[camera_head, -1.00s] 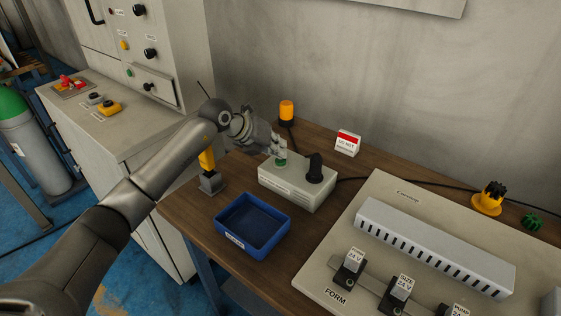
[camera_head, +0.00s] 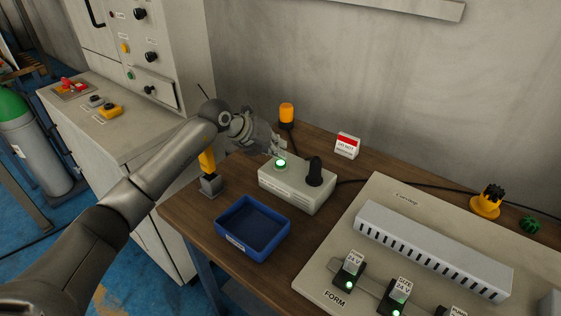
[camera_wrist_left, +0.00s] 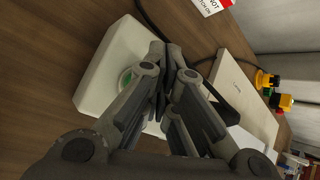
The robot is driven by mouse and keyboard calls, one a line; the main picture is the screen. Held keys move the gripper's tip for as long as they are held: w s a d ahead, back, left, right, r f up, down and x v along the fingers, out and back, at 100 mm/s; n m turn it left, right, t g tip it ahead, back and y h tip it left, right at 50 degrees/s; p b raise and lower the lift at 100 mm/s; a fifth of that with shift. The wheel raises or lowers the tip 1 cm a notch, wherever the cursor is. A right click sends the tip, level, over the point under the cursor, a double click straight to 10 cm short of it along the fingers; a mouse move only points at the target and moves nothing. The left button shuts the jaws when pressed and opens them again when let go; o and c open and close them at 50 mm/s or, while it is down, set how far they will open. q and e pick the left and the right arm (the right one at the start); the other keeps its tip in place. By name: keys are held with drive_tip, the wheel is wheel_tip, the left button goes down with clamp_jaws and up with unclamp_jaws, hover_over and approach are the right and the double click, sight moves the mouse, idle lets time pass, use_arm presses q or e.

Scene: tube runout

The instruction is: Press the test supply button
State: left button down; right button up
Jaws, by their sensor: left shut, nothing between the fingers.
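The test supply box (camera_head: 292,190) is a pale grey box on the wooden bench, with a black knob (camera_head: 314,171) on its right part. Its round green button (camera_head: 281,162) is lit bright. My left gripper (camera_head: 277,148) is shut and empty, with its tips just above and behind the button in the head view. In the left wrist view the shut fingers (camera_wrist_left: 166,105) hang over the box (camera_wrist_left: 100,78), and the green button (camera_wrist_left: 127,79) shows left of them. I cannot tell whether the tips touch the button. My right gripper is not in view.
A blue tray (camera_head: 232,240) stands in front of the box. A pale panel (camera_head: 400,192) with a slotted duct and small modules (camera_head: 348,272) with green lights is at right. An orange beacon (camera_head: 287,113) and a red-white sign (camera_head: 347,146) stand behind.

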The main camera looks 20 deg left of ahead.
sight(278, 161)
use_arm(q)
drive_tip(key=shift+r, duration=0.2)
wheel_tip(278, 161, up, 6)
drive_tip(key=p, duration=0.4)
idle(0.5)
